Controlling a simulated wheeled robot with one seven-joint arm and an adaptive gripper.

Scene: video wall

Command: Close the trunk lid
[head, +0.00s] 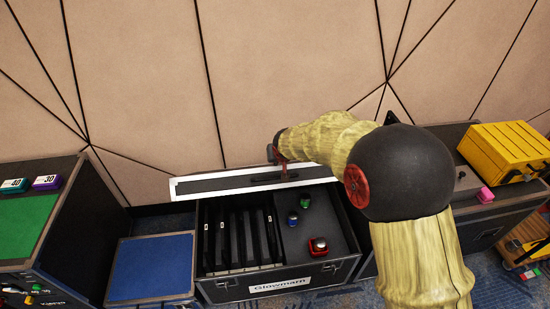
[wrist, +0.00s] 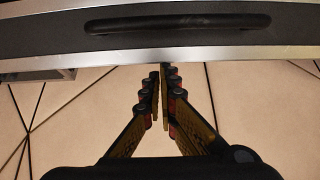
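The trunk (head: 280,281) is a black case with silver edging and a "Glowmarn" label, standing open with dividers and small items inside. Its lid (head: 225,184) stands raised along the back, seen nearly edge-on as a silver-framed dark strip with a black handle (head: 289,178). In the wrist view the lid (wrist: 40,45) and handle (wrist: 178,24) cross the top. My gripper (head: 273,157) is at the lid's upper, wall side; its fingertips (wrist: 161,72) are together and empty, close by the lid's edge. I cannot tell whether they touch it.
The panelled wall (head: 290,70) is close behind the lid. Inside the trunk are a green item (head: 305,200), a blue item (head: 293,218) and a red item (head: 319,246). A blue-topped case (head: 150,267) stands left, a yellow case (head: 505,152) right.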

